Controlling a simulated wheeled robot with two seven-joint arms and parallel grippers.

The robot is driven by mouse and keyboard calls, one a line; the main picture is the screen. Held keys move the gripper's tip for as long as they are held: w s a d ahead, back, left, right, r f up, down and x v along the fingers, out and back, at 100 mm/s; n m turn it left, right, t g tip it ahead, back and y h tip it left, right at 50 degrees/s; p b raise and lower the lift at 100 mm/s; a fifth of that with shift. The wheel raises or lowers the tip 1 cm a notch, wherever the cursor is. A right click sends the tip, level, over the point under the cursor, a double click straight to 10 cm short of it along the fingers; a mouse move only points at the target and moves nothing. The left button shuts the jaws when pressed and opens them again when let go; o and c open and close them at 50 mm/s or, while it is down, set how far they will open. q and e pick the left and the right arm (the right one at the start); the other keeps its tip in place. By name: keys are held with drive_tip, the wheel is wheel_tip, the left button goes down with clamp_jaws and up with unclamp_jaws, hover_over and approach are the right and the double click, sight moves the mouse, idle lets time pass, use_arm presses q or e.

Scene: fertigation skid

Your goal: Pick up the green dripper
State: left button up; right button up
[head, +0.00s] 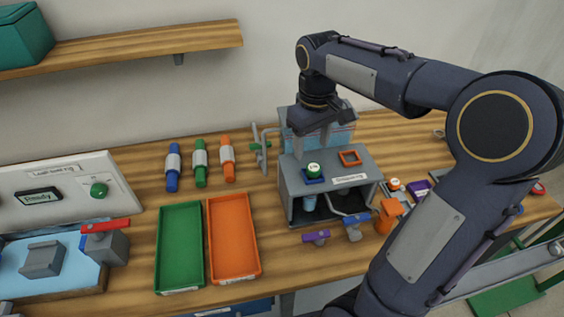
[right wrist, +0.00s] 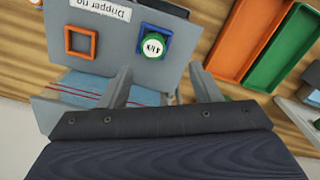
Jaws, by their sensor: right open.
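The green dripper (head: 314,169), with a white labelled top, sits in a blue square holder (head: 315,180) on top of the grey dripper rig (head: 337,183). In the right wrist view the dripper (right wrist: 153,45) shows beyond the fingertips, inside its blue square frame. My right gripper (head: 324,146) is over the back of the rig, pointing down, behind and above the dripper. Its two fingers are apart and empty in the right wrist view (right wrist: 161,82). My left gripper is not in view.
An empty orange square holder (head: 350,157) is beside the dripper. Green (head: 180,284) and orange (head: 232,276) trays lie left. A blue, a green and an orange cylinder (head: 227,158) lie behind the trays.

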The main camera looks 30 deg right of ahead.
sight(314, 167)
drive_tip(key=f, duration=0.5)
drive_tip(key=d+f+p, duration=0.1)
drive_tip(key=f, duration=0.1)
drive_tip(key=shift+s+f, duration=0.15)
drive_tip(key=shift+s, duration=0.05)
drive_tip(key=c, duration=1)
drive_tip(key=shift+c, duration=0.2)
